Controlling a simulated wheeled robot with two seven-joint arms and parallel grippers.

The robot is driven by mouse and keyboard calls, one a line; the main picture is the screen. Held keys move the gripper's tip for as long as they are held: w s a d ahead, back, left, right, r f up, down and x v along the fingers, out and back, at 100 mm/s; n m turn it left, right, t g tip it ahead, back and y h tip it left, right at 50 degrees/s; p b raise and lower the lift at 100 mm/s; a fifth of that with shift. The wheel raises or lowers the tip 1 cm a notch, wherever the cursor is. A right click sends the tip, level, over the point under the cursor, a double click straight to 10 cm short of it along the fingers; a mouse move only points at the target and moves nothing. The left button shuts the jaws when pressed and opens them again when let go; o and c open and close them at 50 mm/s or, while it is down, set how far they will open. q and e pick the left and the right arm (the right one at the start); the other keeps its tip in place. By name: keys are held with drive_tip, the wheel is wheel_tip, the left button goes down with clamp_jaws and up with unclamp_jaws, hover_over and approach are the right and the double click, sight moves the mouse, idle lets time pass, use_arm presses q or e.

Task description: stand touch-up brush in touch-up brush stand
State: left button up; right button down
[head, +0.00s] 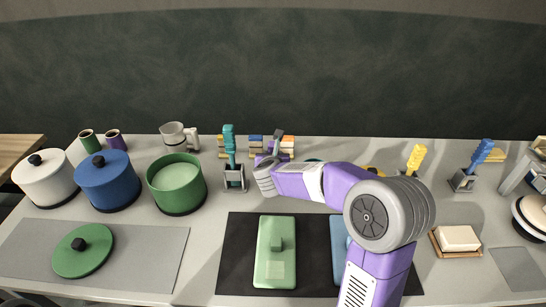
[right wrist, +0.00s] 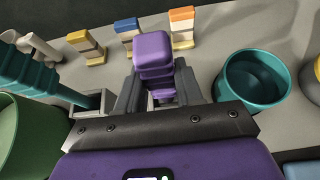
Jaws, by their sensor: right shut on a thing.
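My right gripper (right wrist: 157,88) is shut on a purple brush-like piece (right wrist: 154,52), whose blocky top stands up between the grey fingers. Its lower end and whatever is under it are hidden by the gripper. In the head view my right gripper (head: 270,160) is at the back of the table, just right of a teal brush (head: 230,143) upright in a grey stand (head: 235,184). A yellow brush (head: 416,158) and a blue brush (head: 482,151) stand to the right, the blue one in a grey stand (head: 463,182). My left gripper is not in view.
Several stacked blocks (right wrist: 182,28) line the back. A teal cup (right wrist: 252,88) is close right of my gripper; a green pot (head: 177,190) stands to the left. A dark mat (head: 233,255) with a green lidded piece (head: 275,255) lies in front.

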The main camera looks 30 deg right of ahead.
idle(0.3)
drive_tip(key=c, duration=0.6)
unclamp_jaws()
drive_tip(key=shift+f, duration=0.1)
drive_tip(key=shift+c, duration=0.2)
drive_tip(key=p+v, duration=0.1)
drive_tip(key=v, duration=0.7)
idle(0.9)
drive_tip(key=shift+s+a, duration=0.1)
drive_tip(key=p+v, duration=0.2)
drive_tip(key=v, duration=0.5)
idle(0.3)
drive_tip(key=shift+s+a, duration=0.1)
idle(0.5)
